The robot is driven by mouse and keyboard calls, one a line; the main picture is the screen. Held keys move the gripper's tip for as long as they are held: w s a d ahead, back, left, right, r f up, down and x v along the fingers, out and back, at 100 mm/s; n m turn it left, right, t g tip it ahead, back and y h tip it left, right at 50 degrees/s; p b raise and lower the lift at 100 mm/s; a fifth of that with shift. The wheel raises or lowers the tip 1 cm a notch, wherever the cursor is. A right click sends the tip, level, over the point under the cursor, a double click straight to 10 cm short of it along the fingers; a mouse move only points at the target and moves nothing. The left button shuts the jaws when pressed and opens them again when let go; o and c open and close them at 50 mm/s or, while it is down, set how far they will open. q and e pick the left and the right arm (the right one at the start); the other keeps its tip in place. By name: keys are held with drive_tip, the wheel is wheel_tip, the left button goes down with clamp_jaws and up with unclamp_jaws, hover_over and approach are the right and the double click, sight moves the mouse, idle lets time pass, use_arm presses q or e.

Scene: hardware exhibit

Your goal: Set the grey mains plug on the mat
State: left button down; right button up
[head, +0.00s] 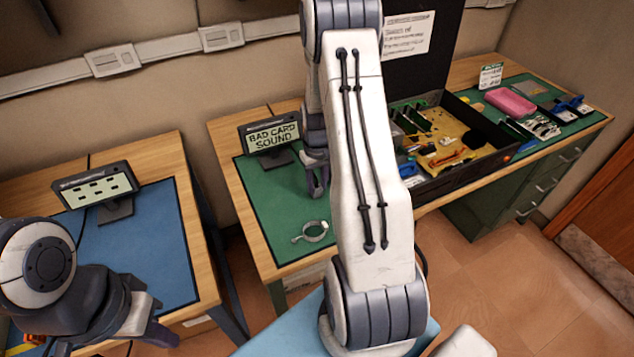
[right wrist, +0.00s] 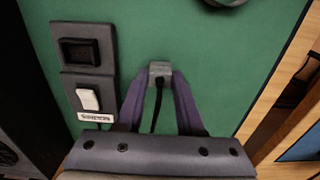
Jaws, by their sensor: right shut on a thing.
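The grey mains plug (right wrist: 160,69) is between the fingertips of my right gripper (right wrist: 160,76) in the right wrist view, with a black cable running back from it. The right gripper is shut on it. Behind the plug is the green mat (right wrist: 215,45); I cannot tell whether the plug touches it. In the head view the right gripper (head: 318,190) points down over the green mat (head: 262,200), beside the sign; the plug cannot be made out there. My left gripper (head: 160,335) is low at the left, partly cut off, and its opening cannot be judged.
A grey panel with a black switch (right wrist: 80,53) and a white switch (right wrist: 88,98) lies beside the right gripper. A sign (head: 272,136) stands at the mat's back and a metal ring clamp (head: 311,232) lies near its front. An open black case (head: 455,145) stands right of my arm.

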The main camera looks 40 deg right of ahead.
drive_tip(key=shift+f, duration=0.15)
drive_tip(key=o, duration=1)
